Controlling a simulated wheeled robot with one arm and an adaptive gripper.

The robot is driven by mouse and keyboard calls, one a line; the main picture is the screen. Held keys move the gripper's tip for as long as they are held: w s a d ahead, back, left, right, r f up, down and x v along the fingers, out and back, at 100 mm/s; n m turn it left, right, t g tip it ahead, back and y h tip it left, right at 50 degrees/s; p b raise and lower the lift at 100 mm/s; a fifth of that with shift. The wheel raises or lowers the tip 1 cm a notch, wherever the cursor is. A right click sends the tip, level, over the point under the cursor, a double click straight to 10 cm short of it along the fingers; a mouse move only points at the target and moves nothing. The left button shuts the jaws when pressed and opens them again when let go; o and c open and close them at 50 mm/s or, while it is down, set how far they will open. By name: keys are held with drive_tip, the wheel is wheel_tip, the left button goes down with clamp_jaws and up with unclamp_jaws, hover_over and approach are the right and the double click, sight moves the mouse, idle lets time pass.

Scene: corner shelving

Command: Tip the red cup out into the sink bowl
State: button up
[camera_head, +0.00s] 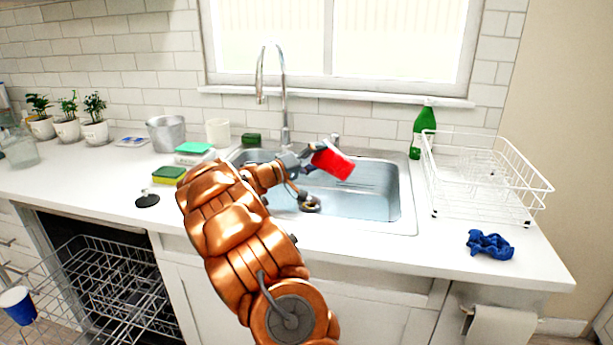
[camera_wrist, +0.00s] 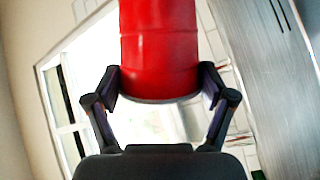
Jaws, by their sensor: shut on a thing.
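The red cup (camera_head: 334,160) is held tilted over the sink bowl (camera_head: 372,196), well above its floor. My gripper (camera_head: 312,161) is shut on the cup, coming from the left. In the wrist view my gripper (camera_wrist: 160,88) has one finger on each side of the red cup (camera_wrist: 160,50), near one of its ends. The cup's mouth and any contents cannot be seen in either view.
A chrome tap (camera_head: 283,95) rises behind the sink. A green bottle (camera_head: 424,130) and white dish rack (camera_head: 484,180) stand to the right. Sponges (camera_head: 168,175) and a metal pot (camera_head: 166,134) are to the left. The dishwasher (camera_head: 100,285) is open below left.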

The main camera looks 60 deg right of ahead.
drive_tip(key=shift+w+r+n+h+p, duration=0.1)
drive_tip(key=shift+r+n+h+p, duration=0.25)
drive_tip(key=shift+p, duration=0.75)
drive_tip(key=shift+w+r+n+h+p, duration=0.25)
drive_tip(key=shift+w+r+n+p, duration=0.25)
drive_tip(key=shift+w+r+n, duration=0.35)
drive_tip(key=shift+f+n, duration=0.2)
drive_tip(key=shift+n, duration=0.2)
wheel_tip(320, 180, up, 4)
drive_tip(key=w+f+n+t+h+p, duration=0.1)
drive_tip(key=w+n+t+h+p, duration=0.2)
drive_tip(key=n, duration=0.6)
drive_tip(key=s+f+m+g+y+b, duration=0.1)
drive_tip(key=m, duration=0.2)
drive_tip(key=s+f+m+y+b, duration=0.1)
drive_tip(key=m, duration=0.2)
drive_tip(key=s+m+g+y, duration=0.1)
drive_tip(key=m, duration=0.2)
drive_tip(key=shift+s+f+m+g+b, duration=0.15)
drive_tip(key=shift+f+m+g+b, duration=0.15)
drive_tip(key=shift+f+b, duration=0.1)
drive_tip(key=shift+s+f+m+y+b, duration=0.3)
drive_tip(key=shift+s+f+m+b, duration=0.6)
drive_tip(key=shift+f+b, duration=0.3)
drive_tip(key=shift+m+b, duration=0.3)
drive_tip(key=shift+b, duration=0.45)
